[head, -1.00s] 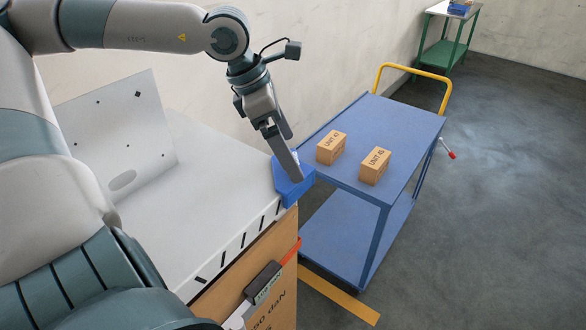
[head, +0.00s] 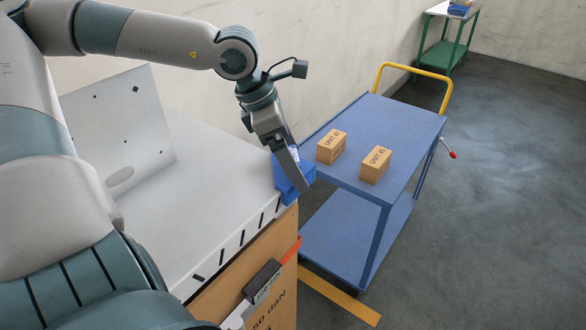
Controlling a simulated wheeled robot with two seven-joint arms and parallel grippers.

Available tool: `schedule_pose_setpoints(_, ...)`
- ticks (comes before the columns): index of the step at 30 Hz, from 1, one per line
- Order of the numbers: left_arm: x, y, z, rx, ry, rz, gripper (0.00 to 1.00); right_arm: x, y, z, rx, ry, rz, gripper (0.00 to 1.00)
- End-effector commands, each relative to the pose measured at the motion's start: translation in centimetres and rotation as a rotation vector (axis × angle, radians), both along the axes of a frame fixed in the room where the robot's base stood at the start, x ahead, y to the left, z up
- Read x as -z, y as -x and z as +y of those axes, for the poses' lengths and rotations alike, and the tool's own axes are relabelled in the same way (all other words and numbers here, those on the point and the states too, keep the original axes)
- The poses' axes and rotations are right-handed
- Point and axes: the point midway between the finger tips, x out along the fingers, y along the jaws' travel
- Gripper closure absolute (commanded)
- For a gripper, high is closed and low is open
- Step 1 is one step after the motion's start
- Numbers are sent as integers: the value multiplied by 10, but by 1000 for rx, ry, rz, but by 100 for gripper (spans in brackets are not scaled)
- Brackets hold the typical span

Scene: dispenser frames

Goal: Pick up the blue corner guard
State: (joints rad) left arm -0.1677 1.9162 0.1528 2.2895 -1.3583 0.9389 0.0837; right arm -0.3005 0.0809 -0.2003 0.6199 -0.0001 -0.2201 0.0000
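The blue corner guard (head: 284,189) sits at the right-hand corner of the pale grey top (head: 215,165) of a large carton. My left gripper (head: 303,186) comes down over it from above, with its fingers pointing down and to the right. The near finger lies across the guard and hides part of it. I see the fingers edge-on, so I cannot tell the gap between them or whether they grip the guard. My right gripper is not in view.
A blue cart (head: 400,125) with a yellow handle and two small cartons (head: 331,147) stands right beyond the corner. A grey perforated panel (head: 120,130) stands on the carton top. A black device (head: 262,282) with an orange strap is on the carton's side. Floor at right is clear.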

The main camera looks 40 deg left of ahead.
Motion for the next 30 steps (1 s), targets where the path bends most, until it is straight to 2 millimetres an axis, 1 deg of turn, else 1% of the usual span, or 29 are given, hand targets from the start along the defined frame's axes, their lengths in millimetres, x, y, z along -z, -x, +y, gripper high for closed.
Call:
schedule_pose_setpoints(1, 0, 0, 0, 0, 0, 0, 24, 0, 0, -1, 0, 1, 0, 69)
schedule_pose_setpoints(4, 0, 0, 0, 0, -1, 1, 48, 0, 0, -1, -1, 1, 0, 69)
schedule_pose_setpoints(5, 0, 0, 0, 0, -1, 1, 53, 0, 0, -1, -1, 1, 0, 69)
schedule_pose_setpoints(6, 0, 1, 0, 0, -1, 2, 56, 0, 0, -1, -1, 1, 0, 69)
schedule_pose_setpoints(11, 2, 1, 0, 0, -2, 6, 61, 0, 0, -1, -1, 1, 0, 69)
schedule_pose_setpoints(22, 4, 3, 1, -1, -3, 13, 61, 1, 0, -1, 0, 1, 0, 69)
schedule_pose_setpoints(26, 0, 3, 1, -1, -3, 12, 62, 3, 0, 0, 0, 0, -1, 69)
schedule_pose_setpoints(27, -3, 2, 1, -1, -3, 12, 65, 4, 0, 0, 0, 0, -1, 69)
schedule_pose_setpoints(28, -5, 2, 1, -3, -3, 10, 66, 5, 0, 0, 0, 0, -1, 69)
schedule_pose_setpoints(30, -12, 2, 1, -2, -4, 8, 76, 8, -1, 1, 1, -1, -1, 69)
